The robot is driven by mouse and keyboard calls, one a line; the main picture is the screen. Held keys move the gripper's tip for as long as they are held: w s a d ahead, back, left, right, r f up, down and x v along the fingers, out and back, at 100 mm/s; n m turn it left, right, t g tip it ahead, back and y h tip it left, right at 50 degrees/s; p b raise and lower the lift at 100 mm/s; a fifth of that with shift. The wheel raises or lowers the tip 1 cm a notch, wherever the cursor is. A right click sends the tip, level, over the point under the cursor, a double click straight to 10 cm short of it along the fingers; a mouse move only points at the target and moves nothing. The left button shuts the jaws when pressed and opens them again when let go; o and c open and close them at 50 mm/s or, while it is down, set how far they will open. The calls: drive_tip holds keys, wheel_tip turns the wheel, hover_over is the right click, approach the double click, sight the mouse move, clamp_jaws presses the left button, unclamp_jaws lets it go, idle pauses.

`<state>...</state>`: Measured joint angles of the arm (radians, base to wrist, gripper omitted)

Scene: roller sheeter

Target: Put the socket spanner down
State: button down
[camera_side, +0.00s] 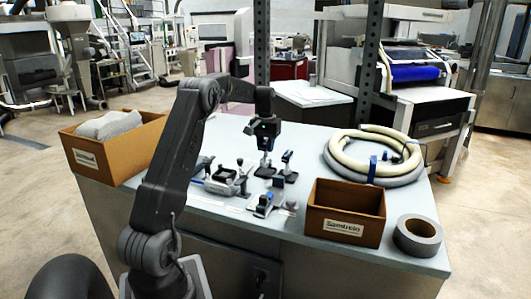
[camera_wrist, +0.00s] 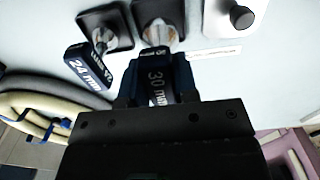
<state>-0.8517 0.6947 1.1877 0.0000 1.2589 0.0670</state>
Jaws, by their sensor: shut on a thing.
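My gripper (camera_side: 266,150) is over the middle of the table, pointing down. In the wrist view my gripper (camera_wrist: 155,85) is shut on the dark blue handle of the socket spanner (camera_wrist: 158,90), marked 30 mm. The spanner's metal lower end is over or in a dark square holder (camera_wrist: 151,10), which shows in the side view as a dark base (camera_side: 265,171). I cannot tell whether it is fully seated. A second spanner (camera_wrist: 88,68), marked 24 mm, stands tilted in the wrist view in a neighbouring dark holder (camera_wrist: 118,22); it also shows in the side view (camera_side: 287,158).
A dark fixture (camera_side: 228,180) and a small blue clamp-like device (camera_side: 263,204) lie nearby. A brown bin (camera_side: 330,225) and a grey tape roll (camera_side: 418,236) are at the right front. A coiled hose (camera_side: 345,165) lies behind; another bin (camera_side: 92,158) is at the left.

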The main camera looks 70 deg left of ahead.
sight(265, 158)
drive_tip(key=shift+f, duration=1.3)
drive_tip(key=shift+f, duration=0.15)
drive_tip(key=c, duration=0.9)
unclamp_jaws()
